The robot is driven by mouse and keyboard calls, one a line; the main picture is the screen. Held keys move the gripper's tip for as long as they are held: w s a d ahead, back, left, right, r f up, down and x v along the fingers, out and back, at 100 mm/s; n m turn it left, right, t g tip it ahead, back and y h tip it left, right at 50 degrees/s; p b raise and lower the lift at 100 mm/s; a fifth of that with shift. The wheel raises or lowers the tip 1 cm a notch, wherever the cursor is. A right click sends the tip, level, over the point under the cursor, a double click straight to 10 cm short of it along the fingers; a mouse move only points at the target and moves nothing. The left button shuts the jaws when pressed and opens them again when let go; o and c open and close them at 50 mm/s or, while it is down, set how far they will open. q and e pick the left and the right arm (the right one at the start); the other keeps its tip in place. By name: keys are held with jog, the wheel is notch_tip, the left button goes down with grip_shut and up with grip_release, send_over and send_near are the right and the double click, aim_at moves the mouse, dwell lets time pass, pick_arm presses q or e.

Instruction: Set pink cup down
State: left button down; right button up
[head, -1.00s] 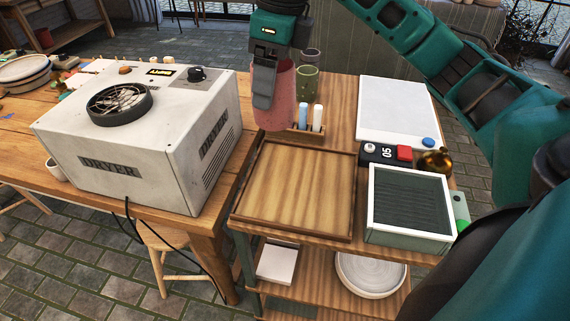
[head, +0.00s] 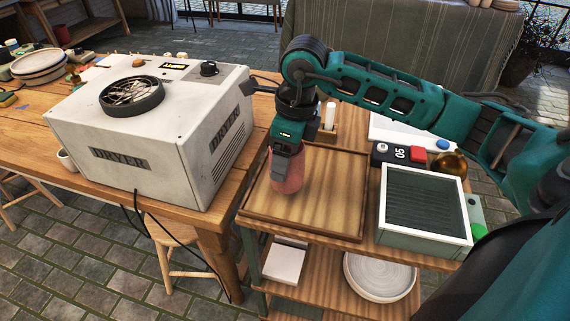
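The pink cup (head: 292,181) is upright at the left part of the wooden tray (head: 338,190). My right gripper (head: 284,172), on the arm coming in from the right, points down with its fingers on the cup and is shut on it. The cup's base is at or just above the tray's surface; I cannot tell if it touches. The gripper hides the cup's upper part. My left gripper is not in view.
A white dryer (head: 160,135) stands on the table to the left. Right of the tray are a grated box (head: 425,210), a button panel (head: 398,154) and a brass-coloured round object (head: 449,166). A holder with a white stick (head: 330,116) is behind. The tray's right part is bare.

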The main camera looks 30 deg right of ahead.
jog(key=shift+f, duration=1.45)
jog(key=shift+f, duration=0.1)
jog(key=o, duration=1.4)
jog(key=r, duration=0.4)
jog(key=s+r, duration=0.1)
jog(key=r, duration=0.3)
jog(key=d+r, duration=0.1)
jog(key=r, duration=0.3)
jog(key=shift+s+d+p, duration=0.1)
jog(key=shift+s+p, duration=0.05)
jog(key=shift+p, duration=0.15)
